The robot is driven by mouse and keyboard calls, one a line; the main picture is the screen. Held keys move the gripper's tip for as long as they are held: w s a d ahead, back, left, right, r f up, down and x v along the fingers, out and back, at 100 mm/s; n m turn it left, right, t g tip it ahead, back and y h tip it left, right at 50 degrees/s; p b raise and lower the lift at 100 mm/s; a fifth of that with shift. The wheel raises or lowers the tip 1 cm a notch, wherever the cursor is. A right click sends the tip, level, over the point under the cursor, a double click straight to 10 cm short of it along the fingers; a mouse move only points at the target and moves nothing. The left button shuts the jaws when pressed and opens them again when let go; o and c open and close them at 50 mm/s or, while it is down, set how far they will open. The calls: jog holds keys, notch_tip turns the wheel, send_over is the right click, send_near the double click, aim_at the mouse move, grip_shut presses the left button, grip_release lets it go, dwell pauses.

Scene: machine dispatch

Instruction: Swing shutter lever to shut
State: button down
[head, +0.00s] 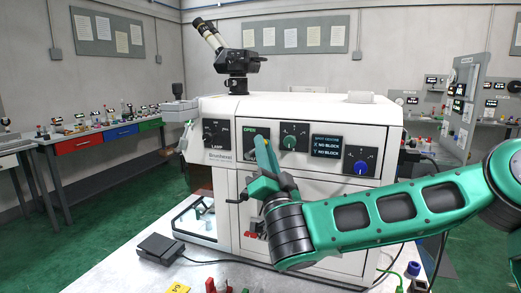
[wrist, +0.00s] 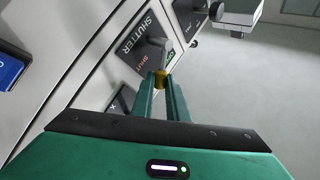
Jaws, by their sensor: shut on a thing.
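The shutter panel (wrist: 140,42) is a dark plate on the machine's front, with a "SHUTTER" title, a red "SHUT" label and a partly hidden green label. The shutter lever (wrist: 161,79) has a grey shaft and a brass-yellow tip; it lies between the two labels, close to the green one. My gripper (wrist: 162,82) is shut on the lever's tip, with one teal finger on each side. In the head view my gripper (head: 264,146) reaches up to the panel, below the green "OPEN" label (head: 249,133), and hides the lever.
A microscope (head: 236,60) stands on top. A black box (head: 160,248) lies on the table.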

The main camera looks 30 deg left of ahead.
jog(key=shift+s+d+f+m+t+h, duration=0.1)
jog(key=shift+f+m+t+h, duration=0.45)
jog(key=shift+m+t+h, duration=1)
jog(key=shift+w+d+f+m+t+h, duration=0.1)
jog(key=shift+f+m+t+h, duration=0.7)
jog(key=shift+m, duration=1.5)
jog(key=shift+s+f+m+t+h, duration=0.1)
jog(key=shift+f+m+t+h, duration=0.25)
jog(key=shift+m+t+h, duration=0.95)
jog(key=shift+f+m+g+h, duration=0.1)
jog(key=shift+m+g+h, duration=0.25)
jog(key=shift+m, duration=0.5)
jog(key=c, duration=2)
grip_release()
